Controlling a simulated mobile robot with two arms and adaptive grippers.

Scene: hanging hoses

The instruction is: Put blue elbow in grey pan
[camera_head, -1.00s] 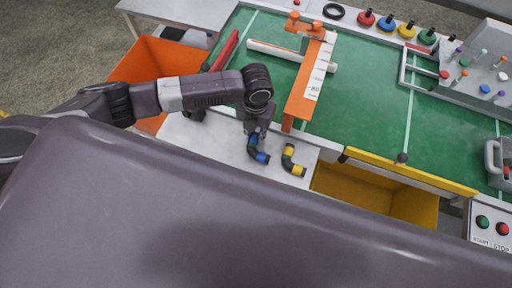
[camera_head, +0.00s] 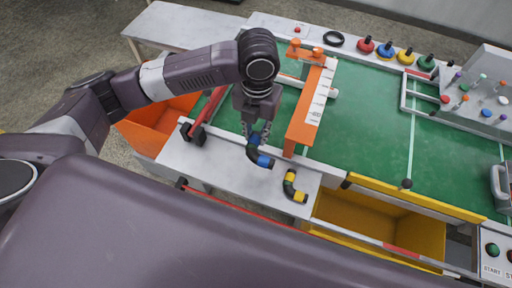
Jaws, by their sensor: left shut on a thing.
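The blue elbow (camera_head: 263,161) is a black bent pipe piece with blue bands. It shows in the head view below my left gripper (camera_head: 254,140), at the near edge of the green table. My left gripper is shut on the elbow's upper part, and the elbow hangs over the grey-white pan (camera_head: 220,169). The pan is a flat light surface between the orange bin and the yellow bin. A second elbow with yellow bands (camera_head: 294,186) lies on the pan's right part. My right gripper is not in view.
An orange bin (camera_head: 150,137) is at left and a yellow bin (camera_head: 375,225) at lower right. An orange bracket with a ruler (camera_head: 308,108) stands right of the gripper. A red-handled tool (camera_head: 205,115) lies left. The green table (camera_head: 370,120) is largely clear.

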